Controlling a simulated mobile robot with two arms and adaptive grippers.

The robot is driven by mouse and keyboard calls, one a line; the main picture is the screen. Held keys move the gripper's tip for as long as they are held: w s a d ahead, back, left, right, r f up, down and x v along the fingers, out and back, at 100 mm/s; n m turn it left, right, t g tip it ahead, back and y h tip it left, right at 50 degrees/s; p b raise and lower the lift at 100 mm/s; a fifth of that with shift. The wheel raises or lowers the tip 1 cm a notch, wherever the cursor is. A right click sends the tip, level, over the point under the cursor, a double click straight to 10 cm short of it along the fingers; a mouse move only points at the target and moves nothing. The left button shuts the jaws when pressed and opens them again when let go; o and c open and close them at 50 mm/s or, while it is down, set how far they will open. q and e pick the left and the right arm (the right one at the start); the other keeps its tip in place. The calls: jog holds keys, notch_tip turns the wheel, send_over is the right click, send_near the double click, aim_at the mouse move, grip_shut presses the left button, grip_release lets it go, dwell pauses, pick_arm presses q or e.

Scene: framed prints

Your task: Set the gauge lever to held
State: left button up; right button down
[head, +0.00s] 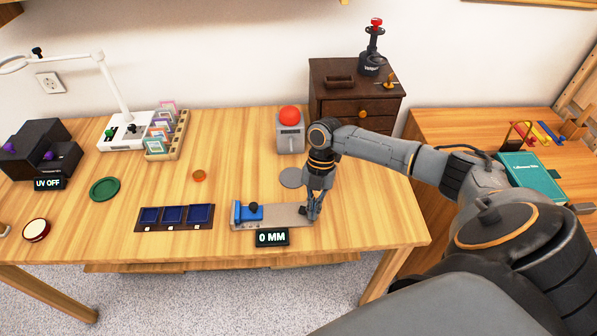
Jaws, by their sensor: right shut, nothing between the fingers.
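The gauge is a flat grey plate (283,216) near the front edge of the table. A blue block (249,212) with a dark knob sits at its left end, and a black display (272,237) in front reads "0 MM". My right gripper (313,213) is shut and empty, pointing down at the right end of the plate. A small dark part shows beside the fingertips; I cannot tell whether it is the lever or whether the fingers touch it. The fingers hide part of that end. My left gripper is not in view.
A tray with dark blue squares (150,228) lies left of the gauge. A grey disc (292,178) lies behind it, and a grey box with a red dome (290,130) stands farther back. A dark drawer cabinet (332,103) stands behind my right arm.

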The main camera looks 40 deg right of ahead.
jog(key=shift+w+a, duration=0.45)
jog(key=shift+w, duration=0.1)
dwell(0.4)
